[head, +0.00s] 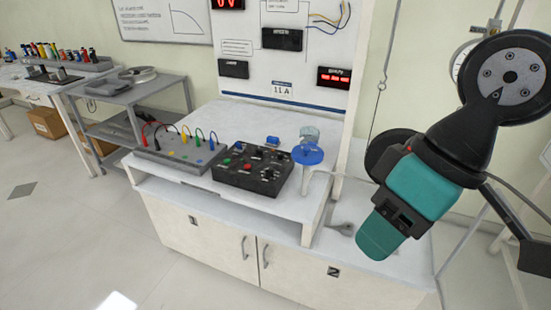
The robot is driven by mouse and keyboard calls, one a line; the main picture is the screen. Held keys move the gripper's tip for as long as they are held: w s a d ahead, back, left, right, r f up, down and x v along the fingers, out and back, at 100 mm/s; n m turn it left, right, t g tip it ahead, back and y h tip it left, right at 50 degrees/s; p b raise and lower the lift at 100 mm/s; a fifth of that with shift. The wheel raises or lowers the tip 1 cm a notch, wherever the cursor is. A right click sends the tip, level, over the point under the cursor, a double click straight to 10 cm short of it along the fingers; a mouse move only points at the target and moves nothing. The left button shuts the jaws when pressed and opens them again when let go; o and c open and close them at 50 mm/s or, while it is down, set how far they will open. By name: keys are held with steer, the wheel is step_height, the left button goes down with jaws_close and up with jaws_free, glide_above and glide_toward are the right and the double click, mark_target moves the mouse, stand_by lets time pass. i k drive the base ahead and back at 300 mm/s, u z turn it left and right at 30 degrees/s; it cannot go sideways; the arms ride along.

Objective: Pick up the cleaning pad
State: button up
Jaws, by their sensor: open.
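No object in the head view can be told for certain as the cleaning pad. A small blue item (272,141) lies at the back of the white bench top, behind a black control box, and is too small to identify. My gripper (378,234), black and teal, hangs at the right, pointing down and left, in front of the bench's right end. It is apart from the bench items and holds nothing that I can see. Its fingertips are hard to make out from this angle.
The white bench (235,116) carries a grey panel with cables (180,155), the black control box (252,168) and a blue-disc stand (308,155). An upright instrument board (290,60) rises behind. A grey trolley (130,90) stands left. Floor at front left is clear.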

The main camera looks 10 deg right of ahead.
mark_target(272, 141)
steer(key=z, duration=0.2)
steer(key=k, duration=0.3)
steer(key=u, duration=1.35)
steer(key=i, duration=0.85)
steer(key=u, duration=0.45)
steer(key=i, duration=0.9)
steer(key=z, duration=0.4)
steer(key=i, duration=0.65)
steer(key=z, duration=1.25)
steer(key=i, duration=0.5)
steer(key=z, duration=0.5)
